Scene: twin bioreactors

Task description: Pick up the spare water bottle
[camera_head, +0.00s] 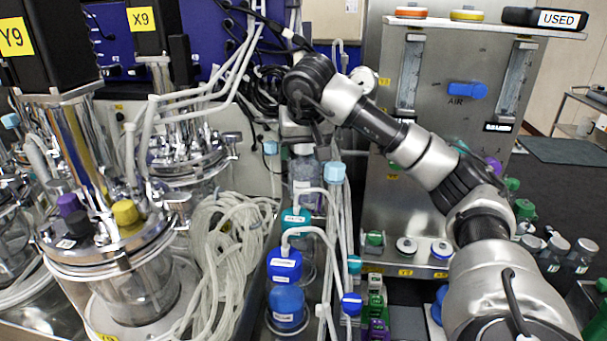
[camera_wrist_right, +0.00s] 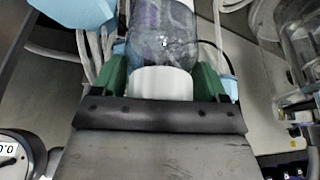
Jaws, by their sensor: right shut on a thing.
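The spare water bottle is a clear bottle (camera_head: 303,175) with a white cap. It stands roughly upright behind the teal-capped bottle in the head view. My right gripper (camera_head: 303,143) reaches down to its top from above, and its fingers are partly hidden there. In the right wrist view, the green-padded fingers of the right gripper (camera_wrist_right: 161,82) sit on both sides of the white cap and are shut on it. The clear body of the bottle (camera_wrist_right: 160,35) extends beyond the cap. I cannot tell whether its base touches a surface. My left gripper is not in view.
A teal-capped bottle (camera_head: 295,220) and blue-capped bottle (camera_head: 286,300) stand in front. Coiled white tubing (camera_head: 225,245) and glass bioreactors (camera_head: 125,280) are on the left. A steel cabinet (camera_head: 430,130) stands on the right. Thin tubes run close beside the bottle.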

